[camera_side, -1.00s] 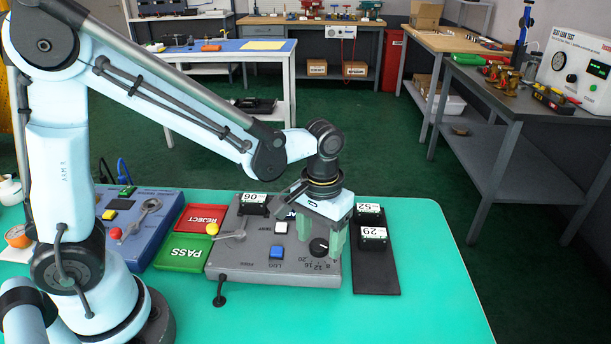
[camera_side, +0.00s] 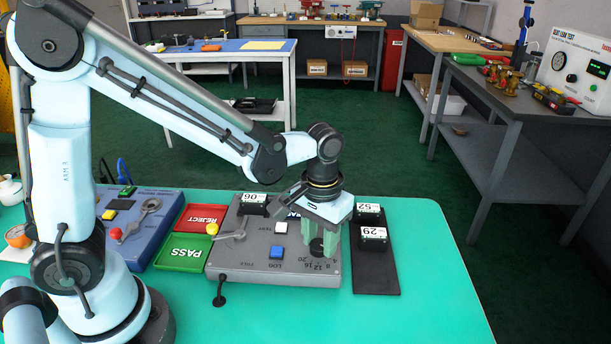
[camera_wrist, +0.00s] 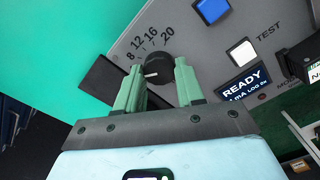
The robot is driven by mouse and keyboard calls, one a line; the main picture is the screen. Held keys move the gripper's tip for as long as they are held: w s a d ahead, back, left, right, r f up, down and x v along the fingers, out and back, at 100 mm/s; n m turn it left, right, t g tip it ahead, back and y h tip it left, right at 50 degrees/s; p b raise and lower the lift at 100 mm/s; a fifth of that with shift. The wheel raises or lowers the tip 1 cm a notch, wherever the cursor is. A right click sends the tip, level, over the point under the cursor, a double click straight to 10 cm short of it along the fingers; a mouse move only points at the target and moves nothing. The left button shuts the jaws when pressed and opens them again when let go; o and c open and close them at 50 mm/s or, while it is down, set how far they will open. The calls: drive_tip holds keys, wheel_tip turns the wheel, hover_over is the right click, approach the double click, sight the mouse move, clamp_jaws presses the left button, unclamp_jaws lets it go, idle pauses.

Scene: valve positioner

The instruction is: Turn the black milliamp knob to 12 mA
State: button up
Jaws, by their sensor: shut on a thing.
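The black milliamp knob (camera_side: 317,247) is on the front right of the grey positioner box (camera_side: 250,264). My gripper (camera_side: 320,243) is down over it with one green finger on each side, shut on it. In the wrist view the knob (camera_wrist: 157,66) sits between the fingers of my gripper (camera_wrist: 160,80). Its white pointer line faces left, on the low side of the printed 8. The numbers 8, 12, 16 and 20 (camera_wrist: 150,36) show around the knob. Any lower mark is hidden by the left finger. A small display (camera_wrist: 241,80) reads READY.
A blue LOG button (camera_side: 277,252) and a white TEST button (camera_side: 281,227) are on the box left of my gripper. A black tray with number blocks (camera_side: 376,283) lies close on the right. Green PASS (camera_side: 183,253) and red REJECT (camera_side: 203,216) trays are left.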

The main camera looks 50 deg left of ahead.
sight(321, 244)
drive_tip(key=m, duration=0.5)
drive_tip(key=shift+m, duration=0.4)
drive_tip(key=m, duration=0.5)
drive_tip(key=shift+d+m, duration=0.1)
drive_tip(key=shift+m, duration=0.2)
idle(0.3)
drive_tip(key=o, duration=1)
drive_tip(key=shift+o, duration=0.2)
drive_tip(key=shift+r, duration=0.1)
wheel_tip(321, 244, up, 12)
